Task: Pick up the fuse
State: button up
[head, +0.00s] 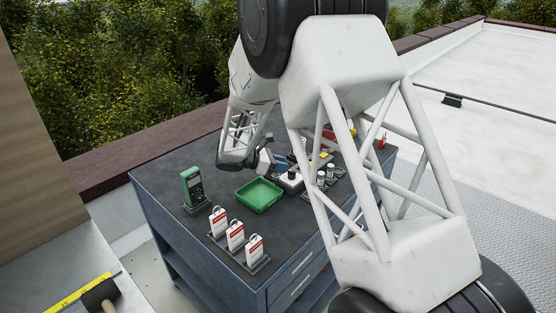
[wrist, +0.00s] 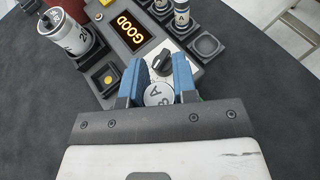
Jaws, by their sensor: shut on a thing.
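My gripper (wrist: 159,82) has two blue fingers shut on a fuse (wrist: 158,96). The fuse shows as a pale round end marked with an "A", seen end-on between the fingers. It is just in front of the black knob of a tester (wrist: 183,48), whose lit display reads "GOOD". I cannot tell whether the fuse touches anything below.
A silver can (wrist: 66,32) stands in a black holder at left. Bare bench top lies around the tray.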

jog(key=s+d, duration=0.1)
jog(key=s, duration=0.7)
jog(key=shift+s+d+r, duration=0.15)
jog(key=shift+s+r, duration=0.2)
jog(key=shift+r, duration=0.1)
jog(key=w+a+r+n+t+y, duration=0.2)
jog(key=w+a+r+n+t, duration=0.2)
jog(key=a, duration=0.3)
jog(key=shift+w+a+r+n+t, duration=0.2)
jog(key=shift+w+a+n+t, duration=0.15)
jog(key=shift+w, duration=0.55)
jog(key=shift+f, duration=3.1)
jog(key=shift+f, duration=1.85)
